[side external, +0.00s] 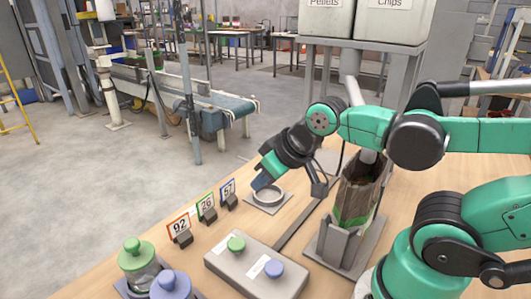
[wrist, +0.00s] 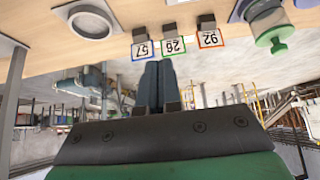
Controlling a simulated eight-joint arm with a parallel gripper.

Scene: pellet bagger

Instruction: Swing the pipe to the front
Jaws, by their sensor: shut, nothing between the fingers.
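The grey pipe (side external: 353,92) shows below the hoppers in the side view, partly hidden behind my arm. Its lower part appears just above the mouth of a brown bag with a green band (side external: 357,190). My gripper (side external: 262,182) is shut and empty, to the left of the bag and pipe, above or beside a round white ring on a plate (side external: 268,197). In the wrist view my shut fingers (wrist: 158,85) point toward the number cards. I cannot make out the pipe in the wrist view.
The bag stands in a grey holder (side external: 340,245). Number cards 92 (side external: 179,227), 26 (side external: 206,206) and 57 (side external: 228,190) line the table edge. A box with green and blue knobs (side external: 255,265) and lidded jars (side external: 140,265) are in front. Hoppers (side external: 365,20) stand behind.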

